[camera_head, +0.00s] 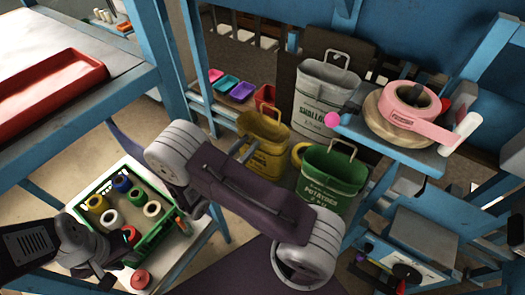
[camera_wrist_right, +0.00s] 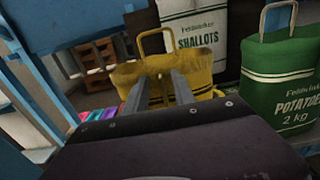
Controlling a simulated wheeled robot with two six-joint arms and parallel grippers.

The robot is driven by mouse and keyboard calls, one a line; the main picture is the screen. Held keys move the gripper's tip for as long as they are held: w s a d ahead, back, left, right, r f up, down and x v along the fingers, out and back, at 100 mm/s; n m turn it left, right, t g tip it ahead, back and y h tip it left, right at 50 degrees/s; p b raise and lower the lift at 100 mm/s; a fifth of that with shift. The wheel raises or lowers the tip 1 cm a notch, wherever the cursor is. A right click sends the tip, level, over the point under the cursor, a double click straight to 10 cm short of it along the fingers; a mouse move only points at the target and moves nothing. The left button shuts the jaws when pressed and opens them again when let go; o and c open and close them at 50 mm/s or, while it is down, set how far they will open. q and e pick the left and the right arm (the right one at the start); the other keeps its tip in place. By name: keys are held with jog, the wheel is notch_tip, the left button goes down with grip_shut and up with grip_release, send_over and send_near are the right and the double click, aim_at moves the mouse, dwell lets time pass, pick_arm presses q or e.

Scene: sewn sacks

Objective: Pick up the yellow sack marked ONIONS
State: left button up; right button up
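The yellow sack (camera_head: 265,130) stands upright on the shelf in the middle of the head view, its lower part and label mostly hidden behind my right arm. In the right wrist view the yellow sack (camera_wrist_right: 205,70) is straight ahead, its handle raised. No word on it can be read. My right gripper (camera_wrist_right: 160,76) is open, its two fingers apart and pointing at the sack's upper part; I cannot tell whether they touch it. In the head view my right gripper (camera_head: 243,150) is at the sack's left side. My left gripper (camera_head: 105,268) is at lower left, its fingers unclear.
A grey SHALLOTS sack (camera_head: 322,92) stands behind, and a green POTATOES sack (camera_head: 332,178) stands to the right. A blue stand (camera_head: 400,148) holds tape rolls. A green crate (camera_head: 122,240) of spools is at left. Small coloured trays (camera_head: 228,84) lie behind the yellow sack's left.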

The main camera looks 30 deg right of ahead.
jog(key=shift+s+a, duration=0.1)
grip_shut()
dwell(1.2)
